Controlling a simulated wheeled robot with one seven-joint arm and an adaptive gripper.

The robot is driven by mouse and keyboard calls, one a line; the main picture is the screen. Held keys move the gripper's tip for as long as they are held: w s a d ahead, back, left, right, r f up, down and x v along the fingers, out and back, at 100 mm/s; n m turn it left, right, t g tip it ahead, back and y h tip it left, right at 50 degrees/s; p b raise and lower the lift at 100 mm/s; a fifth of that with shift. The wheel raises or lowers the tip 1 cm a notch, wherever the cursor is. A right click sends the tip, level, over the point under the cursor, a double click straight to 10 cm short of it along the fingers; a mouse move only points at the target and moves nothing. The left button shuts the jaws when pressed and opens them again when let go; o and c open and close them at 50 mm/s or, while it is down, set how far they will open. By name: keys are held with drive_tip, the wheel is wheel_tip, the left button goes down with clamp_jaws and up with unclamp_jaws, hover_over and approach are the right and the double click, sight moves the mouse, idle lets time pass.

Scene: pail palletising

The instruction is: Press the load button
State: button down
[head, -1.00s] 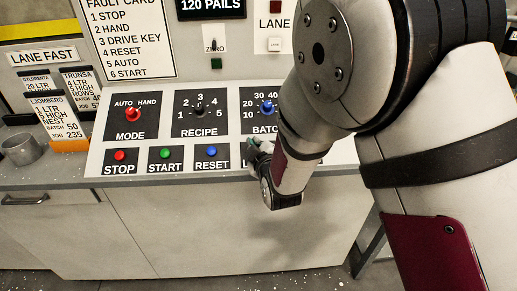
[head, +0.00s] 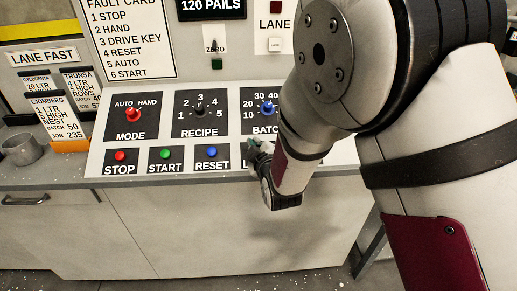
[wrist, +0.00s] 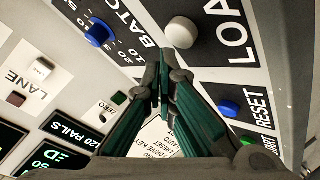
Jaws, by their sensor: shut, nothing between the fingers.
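The load button is a round white button (wrist: 182,32) on a black plate lettered "LOA", at the top of the wrist view. My gripper (wrist: 164,72) is shut and empty, its dark green fingers together and their tips just beside the white button in the picture. Whether the tips touch it I cannot tell. In the head view my gripper (head: 257,149) is at the right part of the sloping panel, below the batch dial. My wrist and arm hide the load button and most of its label there.
The panel carries a red stop button (head: 120,156), a green start button (head: 165,154) and a blue reset button (head: 211,152). Above them are the red mode switch (head: 134,114), recipe dial (head: 199,113) and blue batch dial (head: 267,107). A grey cup (head: 21,149) stands left.

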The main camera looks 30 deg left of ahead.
drive_tip(key=shift+f, duration=0.1)
drive_tip(key=shift+w+a+f, duration=0.15)
drive_tip(key=shift+w+f, duration=0.05)
drive_tip(key=shift+f, duration=0.1)
drive_tip(key=shift+w+a+f+b, duration=0.1)
drive_tip(key=shift+w+f+b, duration=0.1)
drive_tip(key=shift+f+b, duration=0.25)
idle(0.7)
drive_tip(key=shift+s+r, duration=0.1)
drive_tip(key=shift+r, duration=0.1)
drive_tip(key=shift+s+d+r+p, duration=0.15)
drive_tip(key=shift+r+p, duration=0.1)
drive_tip(key=shift+r, duration=0.1)
drive_tip(key=shift+s+d+r+p, duration=0.1)
drive_tip(key=shift+s+r+p, duration=0.1)
drive_tip(key=shift+r, duration=0.1)
drive_tip(key=r+p, duration=0.1)
drive_tip(key=s+d+r+p, duration=0.1)
drive_tip(key=r, duration=0.1)
drive_tip(key=s+r+p, duration=0.1)
drive_tip(key=shift+d+r, duration=0.15)
idle(0.5)
idle(0.6)
